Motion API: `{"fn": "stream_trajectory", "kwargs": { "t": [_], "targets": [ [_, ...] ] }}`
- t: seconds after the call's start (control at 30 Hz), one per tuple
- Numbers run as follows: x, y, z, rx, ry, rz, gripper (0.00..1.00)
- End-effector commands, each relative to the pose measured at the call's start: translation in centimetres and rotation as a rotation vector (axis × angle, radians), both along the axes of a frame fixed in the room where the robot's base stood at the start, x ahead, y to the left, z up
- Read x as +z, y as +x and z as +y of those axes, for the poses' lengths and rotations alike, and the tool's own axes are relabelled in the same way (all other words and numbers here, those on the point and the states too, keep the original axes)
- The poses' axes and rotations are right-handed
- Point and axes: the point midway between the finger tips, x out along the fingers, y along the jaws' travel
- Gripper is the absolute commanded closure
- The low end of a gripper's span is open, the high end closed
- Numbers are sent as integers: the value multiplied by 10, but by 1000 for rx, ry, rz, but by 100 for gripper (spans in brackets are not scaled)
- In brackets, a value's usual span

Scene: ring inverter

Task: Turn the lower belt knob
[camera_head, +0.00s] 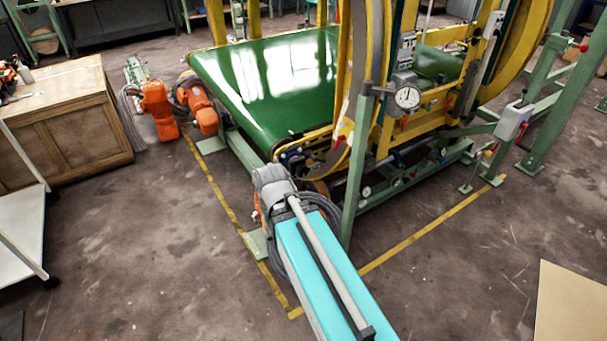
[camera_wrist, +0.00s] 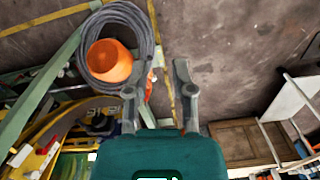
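The machine has a green belt (camera_head: 270,80) in a yellow frame. I cannot tell which part is the lower belt knob. Small round pale parts (camera_head: 366,191) sit on the low green rail under the belt, and a round dial (camera_head: 407,97) is higher on the frame. My turquoise arm reaches toward the machine's near corner in the head view; my fingers cannot be made out there. Machine parts show at the lower left of that view.
An orange cylindrical part (camera_wrist: 108,62) inside a coiled grey cable (camera_wrist: 83,48) is close to my left finger in the wrist view. A green post (camera_head: 357,170) stands by the dial. A wooden cabinet (camera_head: 70,130) is at left. The floor at right is mostly clear.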

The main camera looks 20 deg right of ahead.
Motion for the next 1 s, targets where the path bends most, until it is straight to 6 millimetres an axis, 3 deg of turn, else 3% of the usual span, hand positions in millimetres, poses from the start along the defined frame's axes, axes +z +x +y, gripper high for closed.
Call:
{"fn": "stream_trajectory", "kwargs": {
  "t": [0.03,0.3,0.67,1.0],
  "targets": [
    [-6,3,0,7,11,-7,50],
    [-41,31,1,102,136,-105,0],
    [-86,85,-7,252,323,-360,0],
    [-114,136,-32,340,411,-653,0]
  ]
}}
